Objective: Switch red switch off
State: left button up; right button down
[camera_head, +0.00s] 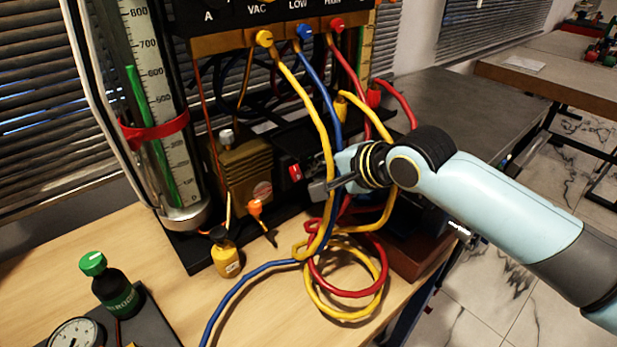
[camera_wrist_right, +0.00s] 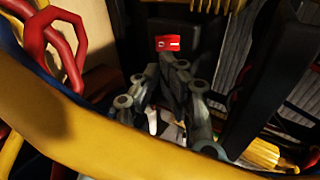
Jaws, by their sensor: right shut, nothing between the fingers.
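The small red switch (camera_head: 295,172) sits on the dark lower part of the gauge rig, just right of the brown pump body (camera_head: 245,172). In the right wrist view the red switch (camera_wrist_right: 167,43) shows just beyond my fingertips, with a small white mark on it. Whether it is on or off I cannot tell. My right gripper (camera_head: 320,188) is shut and empty, a little right of and below the switch in the head view. In the wrist view the gripper (camera_wrist_right: 170,60) points at the switch; contact is unclear. My left gripper is not in view.
Yellow, blue and red hoses (camera_head: 328,130) hang beside my right gripper, and a yellow one crosses close in the wrist view. Coiled hoses (camera_head: 345,290) lie below. A green-capped bottle (camera_head: 110,285) and yellow bottle (camera_head: 224,255) stand left. Bare wooden table (camera_head: 130,235) lies front left.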

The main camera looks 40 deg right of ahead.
aim_at(299, 170)
jog(key=shift+x, duration=2.4)
pick_arm(q)
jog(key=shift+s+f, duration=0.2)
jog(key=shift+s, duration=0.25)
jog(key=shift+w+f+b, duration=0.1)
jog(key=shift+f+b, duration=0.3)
jog(key=shift+b, duration=0.1)
pick_arm(e)
jog(key=shift+w+f+t, duration=0.2)
jog(key=shift+f+t, duration=0.05)
jog(key=shift+t, duration=0.25)
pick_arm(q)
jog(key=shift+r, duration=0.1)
pick_arm(e)
jog(key=shift+r+p, duration=0.85)
jog(key=shift+p, duration=0.35)
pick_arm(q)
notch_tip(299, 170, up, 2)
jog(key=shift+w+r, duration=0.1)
